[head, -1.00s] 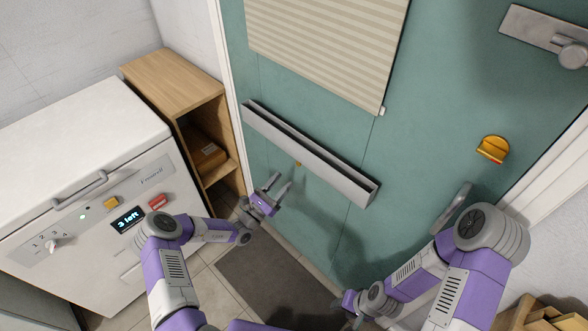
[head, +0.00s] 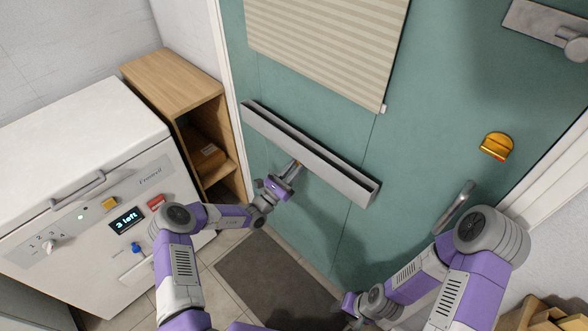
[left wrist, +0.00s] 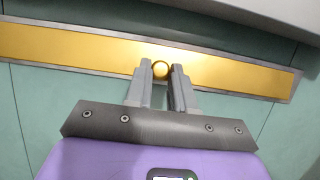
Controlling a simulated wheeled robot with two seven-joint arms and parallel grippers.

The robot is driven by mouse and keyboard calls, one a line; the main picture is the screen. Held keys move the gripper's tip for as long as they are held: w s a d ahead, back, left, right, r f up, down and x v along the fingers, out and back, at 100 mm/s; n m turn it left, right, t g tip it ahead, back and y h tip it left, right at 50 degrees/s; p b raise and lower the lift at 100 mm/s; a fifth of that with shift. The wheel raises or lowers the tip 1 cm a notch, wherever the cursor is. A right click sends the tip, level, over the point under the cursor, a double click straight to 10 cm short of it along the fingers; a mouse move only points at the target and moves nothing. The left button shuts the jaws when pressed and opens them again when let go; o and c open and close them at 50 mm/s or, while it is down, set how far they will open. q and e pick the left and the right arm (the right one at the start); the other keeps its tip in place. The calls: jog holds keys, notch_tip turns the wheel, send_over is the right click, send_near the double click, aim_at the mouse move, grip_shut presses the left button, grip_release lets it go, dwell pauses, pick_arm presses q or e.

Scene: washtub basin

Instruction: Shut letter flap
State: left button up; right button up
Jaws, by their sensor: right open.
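The brass letter flap (left wrist: 80,50) with a grey surround and a small round knob (left wrist: 161,69) fills the width of the left wrist view. In the head view, a long grey trough-like housing (head: 335,177) on the teal door hides most of the flap. My left gripper (head: 294,168) is at the lower edge of this housing. In the left wrist view its fingers (left wrist: 161,75) lie close against both sides of the knob, shut on it. How far the flap stands open is unclear. My right gripper (head: 348,303) is low at the bottom, partly hidden, away from the flap.
A white washing machine (head: 80,185) and an open wooden cabinet (head: 172,83) stand at the left. A door handle (head: 455,207) and yellow latch (head: 496,146) are on the right of the door. A dark mat (head: 265,275) lies on the floor.

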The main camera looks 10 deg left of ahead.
pick_arm(q)
grip_shut()
jog(key=t+b, duration=0.1)
jog(key=b, duration=0.1)
jog(key=f+t+h+b, duration=0.1)
jog(key=b, duration=0.2)
jog(key=shift+w+d, duration=0.25)
jog(key=shift+w, duration=0.1)
jog(key=o, duration=0.6)
grip_release()
jog(key=p+v, duration=0.1)
jog(key=v, duration=0.6)
jog(key=shift+s+a+f, duration=0.1)
jog(key=shift+s+f, duration=0.05)
jog(key=shift+s, duration=0.1)
